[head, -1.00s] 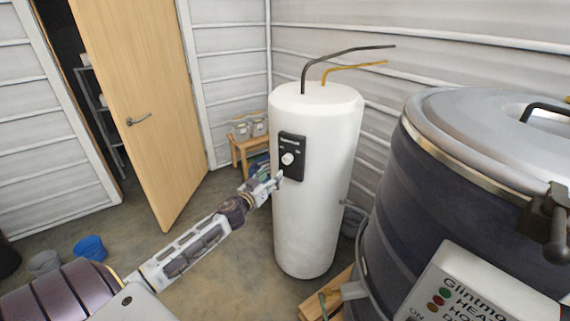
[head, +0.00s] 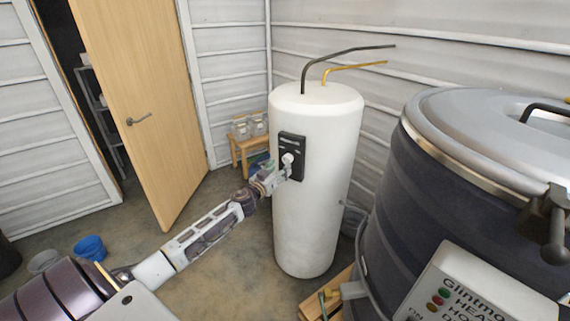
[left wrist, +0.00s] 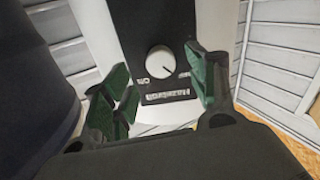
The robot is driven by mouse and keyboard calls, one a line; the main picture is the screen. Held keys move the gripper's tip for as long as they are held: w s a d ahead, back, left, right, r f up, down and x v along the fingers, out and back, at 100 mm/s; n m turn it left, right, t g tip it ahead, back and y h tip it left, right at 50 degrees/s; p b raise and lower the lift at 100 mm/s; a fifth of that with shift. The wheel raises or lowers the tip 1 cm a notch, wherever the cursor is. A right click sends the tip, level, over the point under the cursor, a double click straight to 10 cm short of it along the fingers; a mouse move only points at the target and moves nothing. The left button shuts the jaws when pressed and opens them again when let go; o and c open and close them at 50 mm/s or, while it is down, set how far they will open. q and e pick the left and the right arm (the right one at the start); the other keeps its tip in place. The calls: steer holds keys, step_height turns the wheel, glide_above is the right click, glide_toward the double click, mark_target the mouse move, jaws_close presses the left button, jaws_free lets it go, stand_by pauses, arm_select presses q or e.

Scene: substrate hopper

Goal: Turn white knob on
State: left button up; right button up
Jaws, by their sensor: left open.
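The white knob (head: 288,159) is on a black panel (head: 291,143) on the front of a white cylindrical tank (head: 312,225). In the left wrist view the knob (left wrist: 160,60) has a short dark mark pointing toward its lower right. My left gripper (head: 284,172) is just in front of the panel, at the knob's lower edge in the head view. In the left wrist view its open green-padded fingers (left wrist: 160,95) stand either side of the knob's line, with nothing between them. Whether a finger touches the knob cannot be told. My right gripper is not in view.
A large dark vat (head: 440,190) with a grey lid and a control box (head: 465,285) stands at the right. A small wooden table (head: 240,145) with jars is behind the tank. A wooden door (head: 140,100) stands ajar. A blue bucket (head: 90,248) is on the floor.

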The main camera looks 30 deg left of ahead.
mark_target(286, 162)
arm_select(q)
steer(key=shift+w, duration=0.6)
steer(key=shift+w+a, duration=0.1)
steer(key=shift+w, duration=1.8)
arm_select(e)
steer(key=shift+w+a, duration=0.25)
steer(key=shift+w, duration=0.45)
